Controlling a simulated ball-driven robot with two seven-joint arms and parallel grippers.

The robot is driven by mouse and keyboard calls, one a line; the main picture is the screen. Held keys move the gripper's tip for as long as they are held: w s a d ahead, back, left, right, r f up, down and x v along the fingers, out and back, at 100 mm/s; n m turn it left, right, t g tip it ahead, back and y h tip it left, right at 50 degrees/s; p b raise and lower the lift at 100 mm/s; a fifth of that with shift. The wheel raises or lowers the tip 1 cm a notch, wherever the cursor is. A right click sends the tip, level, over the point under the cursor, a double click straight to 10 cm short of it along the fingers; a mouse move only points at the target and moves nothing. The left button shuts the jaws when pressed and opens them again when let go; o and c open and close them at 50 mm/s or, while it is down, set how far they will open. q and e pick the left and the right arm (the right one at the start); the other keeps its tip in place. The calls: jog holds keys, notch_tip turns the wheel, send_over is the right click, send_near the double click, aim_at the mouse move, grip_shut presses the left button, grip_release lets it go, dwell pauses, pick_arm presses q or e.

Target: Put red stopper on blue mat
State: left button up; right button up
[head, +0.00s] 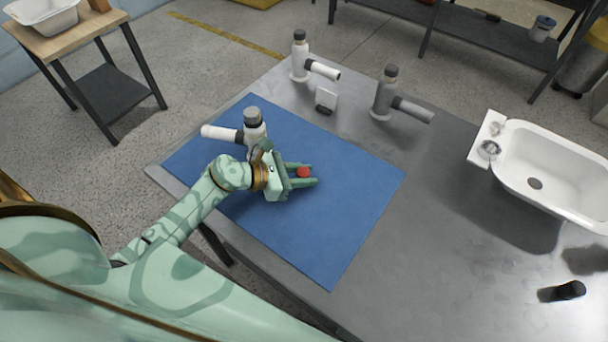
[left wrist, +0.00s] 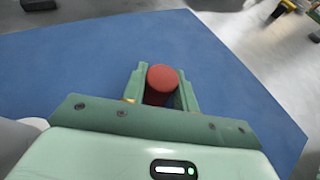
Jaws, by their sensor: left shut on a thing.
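The blue mat (head: 345,215) lies flat on the grey metal table; it also fills much of the left wrist view (left wrist: 60,70). My left gripper (head: 303,176) is over the middle of the mat. It is shut on the red stopper (head: 304,172), which sits between the two green fingers. In the left wrist view the stopper (left wrist: 162,80) shows as a short red cylinder between the fingertips. I cannot tell whether its underside touches the mat. My right gripper is not in view.
A white and grey faucet (head: 254,125) stands on the mat's far left part, close behind my left gripper. Two more faucets (head: 300,58) (head: 385,92) and a small grey block (head: 326,99) stand behind the mat. A white bathtub shell (head: 560,165) and a black cylinder (head: 570,290) are at right. The mat's right part is clear.

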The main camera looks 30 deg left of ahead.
pick_arm(q)
jog(key=shift+r, duration=0.15)
jog(key=o, duration=1)
jog(key=shift+f, duration=0.2)
jog(key=shift+c, duration=0.2)
jog(key=shift+a+r, duration=0.1)
jog(key=shift+r, duration=0.2)
jog(key=p+v, duration=0.1)
jog(key=v, duration=1.1)
jog(key=shift+s+f, duration=0.1)
jog(key=shift+f, duration=0.05)
